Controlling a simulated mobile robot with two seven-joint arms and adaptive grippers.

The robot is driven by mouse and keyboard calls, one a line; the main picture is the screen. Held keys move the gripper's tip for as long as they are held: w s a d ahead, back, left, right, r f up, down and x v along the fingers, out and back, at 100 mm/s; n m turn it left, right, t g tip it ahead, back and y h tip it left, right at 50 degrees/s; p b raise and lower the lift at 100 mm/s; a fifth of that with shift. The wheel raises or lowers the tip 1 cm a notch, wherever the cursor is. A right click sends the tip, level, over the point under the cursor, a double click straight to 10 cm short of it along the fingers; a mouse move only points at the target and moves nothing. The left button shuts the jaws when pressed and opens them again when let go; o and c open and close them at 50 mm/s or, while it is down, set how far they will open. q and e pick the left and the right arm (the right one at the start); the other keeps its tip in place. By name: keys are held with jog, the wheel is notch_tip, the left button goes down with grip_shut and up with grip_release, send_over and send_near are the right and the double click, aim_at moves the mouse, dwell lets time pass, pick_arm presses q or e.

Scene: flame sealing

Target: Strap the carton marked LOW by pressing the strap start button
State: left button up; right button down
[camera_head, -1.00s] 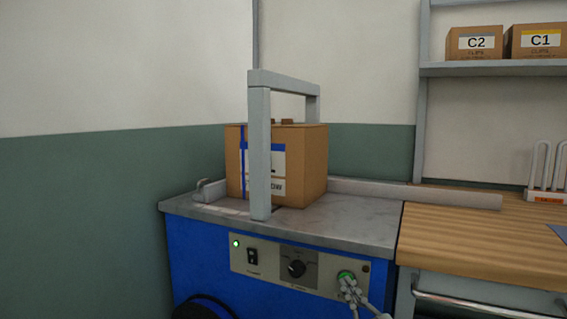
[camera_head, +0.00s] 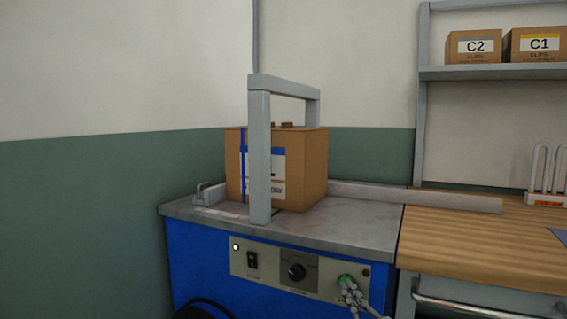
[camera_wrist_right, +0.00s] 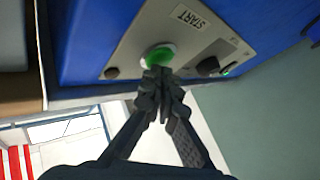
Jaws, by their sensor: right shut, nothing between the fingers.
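The carton (camera_head: 305,170) stands upright on the strapping machine's metal top (camera_head: 345,222), under the grey arch (camera_head: 260,155). A blue strap (camera_head: 243,165) runs down its left part, and its label is partly hidden by the arch post. The green start button (camera_head: 345,280) is on the front panel; it also shows in the right wrist view (camera_wrist_right: 158,56) below the word START. My right gripper (camera_head: 352,289) is shut and empty, its fingertips at the button's lower edge, touching or nearly so. It also shows in the wrist view (camera_wrist_right: 160,72). My left gripper is out of view.
A wooden bench (camera_head: 480,235) adjoins at right. Shelf boxes C2 (camera_head: 474,46) and C1 (camera_head: 536,44) stand above it.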

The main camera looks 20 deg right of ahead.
dwell(0.5)
jog(key=shift+w+d, duration=0.3)
jog(key=shift+d, duration=0.05)
jog(key=shift+s, duration=0.1)
jog(key=shift+s+a+p, duration=0.15)
jog(key=shift+a+p, duration=0.1)
jog(key=shift+p, duration=0.1)
jog(key=s+a+p, duration=0.2)
jog(key=s+a, duration=0.2)
jog(key=shift+a, duration=0.35)
dwell(0.4)
